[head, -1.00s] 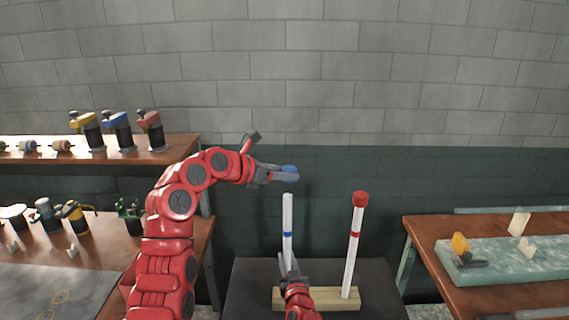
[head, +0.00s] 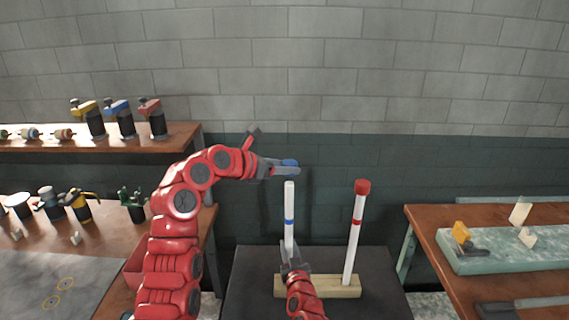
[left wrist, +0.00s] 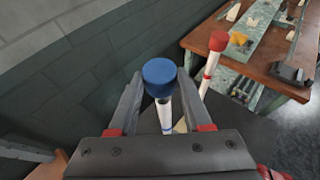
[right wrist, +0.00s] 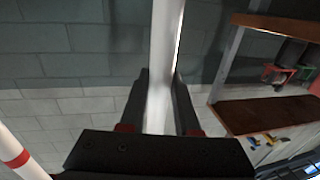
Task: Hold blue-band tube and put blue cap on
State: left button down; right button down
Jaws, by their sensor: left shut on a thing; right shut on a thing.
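The blue-band tube (head: 289,205) stands upright at the left of a wooden block (head: 335,287) in the head view. My right gripper (head: 291,254) is shut on its lower part, below the blue band; the right wrist view shows the white tube (right wrist: 160,90) between the fingers. My left gripper (head: 284,168) is shut on the blue cap (head: 289,162), just above the tube's top. In the left wrist view the blue cap (left wrist: 159,76) sits between the fingertips, with the tube (left wrist: 165,116) below it. A small gap seems to show between cap and tube.
A white tube with a red band and red cap (head: 362,187) leans slightly at the right of the same block, close to my right gripper. Benches with tools stand left (head: 110,225) and right (head: 450,219).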

aim_at(289, 184)
pick_arm(q)
jog(key=shift+f, duration=2.6)
jog(key=shift+c, duration=1.3)
grip_release()
jog(key=v, duration=1.2)
